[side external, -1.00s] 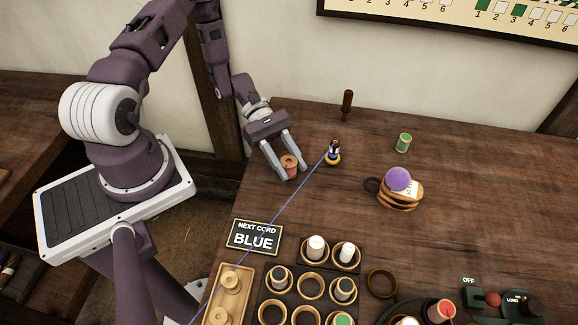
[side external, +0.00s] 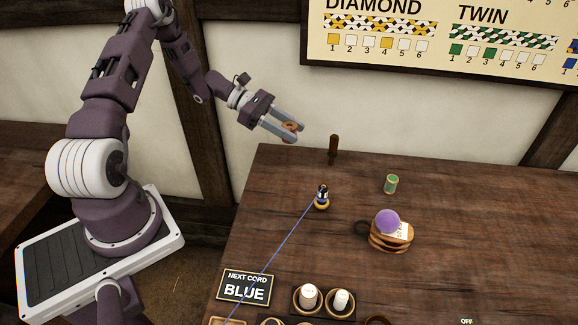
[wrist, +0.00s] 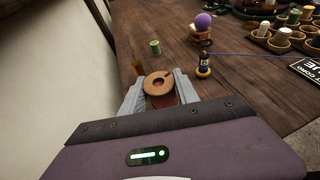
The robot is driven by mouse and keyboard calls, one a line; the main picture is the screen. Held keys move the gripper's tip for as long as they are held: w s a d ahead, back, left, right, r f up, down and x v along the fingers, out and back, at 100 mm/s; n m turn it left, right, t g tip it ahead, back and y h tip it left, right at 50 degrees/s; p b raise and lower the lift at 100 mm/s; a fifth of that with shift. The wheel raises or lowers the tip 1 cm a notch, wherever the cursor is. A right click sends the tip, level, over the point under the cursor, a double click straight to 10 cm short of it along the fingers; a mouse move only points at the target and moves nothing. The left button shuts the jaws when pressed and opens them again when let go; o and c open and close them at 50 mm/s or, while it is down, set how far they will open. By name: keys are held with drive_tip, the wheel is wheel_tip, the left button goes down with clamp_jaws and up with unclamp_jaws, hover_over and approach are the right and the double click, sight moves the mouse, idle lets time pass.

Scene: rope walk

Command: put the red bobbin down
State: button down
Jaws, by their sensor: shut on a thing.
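The red bobbin (side external: 290,126) has wooden flanges and a reddish core. My gripper (side external: 288,132) is shut on it and holds it up in the air, above the level of the table (side external: 480,210), near its back left corner. In the wrist view the bobbin (wrist: 158,88) sits between the two grey fingers (wrist: 158,82), its round flange facing the camera. The underside of the bobbin is hidden there.
A wooden peg (side external: 333,149) stands at the back edge. A blue-cord bobbin (side external: 322,197), a green bobbin (side external: 391,183) and a purple ball (side external: 387,221) on wooden discs (side external: 392,243) are on the table. Cups with white bobbins (side external: 309,297) are in front. The back right is clear.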

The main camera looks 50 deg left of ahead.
sight(290, 166)
drive_tip(key=f, duration=1)
drive_tip(key=shift+w+a, duration=0.15)
drive_tip(key=shift+a, duration=0.05)
drive_tip(key=c, duration=0.9)
unclamp_jaws()
